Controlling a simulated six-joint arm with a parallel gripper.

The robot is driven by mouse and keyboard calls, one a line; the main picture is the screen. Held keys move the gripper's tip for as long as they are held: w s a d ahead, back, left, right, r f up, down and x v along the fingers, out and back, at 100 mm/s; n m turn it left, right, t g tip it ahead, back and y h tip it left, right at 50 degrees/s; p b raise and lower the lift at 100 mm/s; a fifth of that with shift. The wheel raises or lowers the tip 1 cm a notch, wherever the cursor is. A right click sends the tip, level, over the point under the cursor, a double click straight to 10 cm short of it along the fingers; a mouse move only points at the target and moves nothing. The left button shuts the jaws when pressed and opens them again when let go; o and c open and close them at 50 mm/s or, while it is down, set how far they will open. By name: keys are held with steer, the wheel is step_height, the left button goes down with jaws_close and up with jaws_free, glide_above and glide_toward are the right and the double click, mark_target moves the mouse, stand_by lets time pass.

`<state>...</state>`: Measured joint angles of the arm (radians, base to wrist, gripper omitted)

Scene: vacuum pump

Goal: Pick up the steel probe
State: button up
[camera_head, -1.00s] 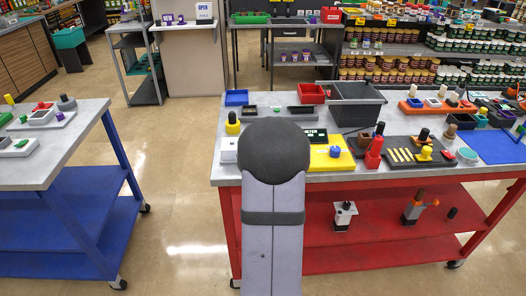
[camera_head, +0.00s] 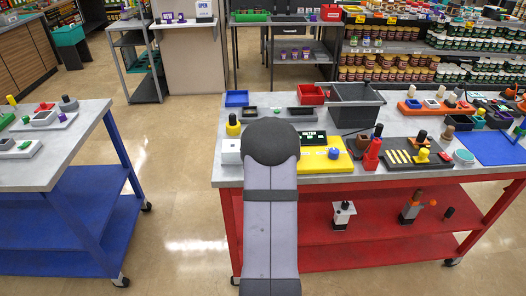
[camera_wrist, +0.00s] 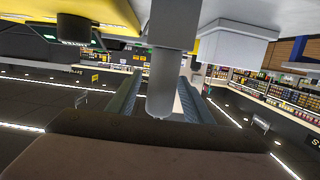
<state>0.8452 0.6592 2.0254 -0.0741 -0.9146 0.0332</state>
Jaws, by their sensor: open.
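In the wrist view, which is upside down, the steel probe (camera_wrist: 162,82) is a plain grey cylinder with a rounded tip, below a wider grey section. My gripper (camera_wrist: 161,77) is open, with one finger on each side of the probe. Small gaps seem to show between the fingers and the probe; I cannot tell if either touches. In the head view my own arm hides both the gripper and the probe, at the left part of the red-framed bench (camera_head: 465,166).
A white block (camera_wrist: 236,46) stands close beside the probe; it also shows in the head view (camera_head: 229,152). On the other side is the yellow unit labelled METER (camera_head: 335,163), with a dark cylinder (camera_wrist: 73,28) near it. A grey bin (camera_head: 356,108) stands behind.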

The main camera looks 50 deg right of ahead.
steer(key=c, duration=1.1)
steer(key=shift+r, duration=0.15)
step_height(320, 180, up, 10)
steer(key=shift+f+b, duration=0.1)
steer(key=shift+b, duration=0.9)
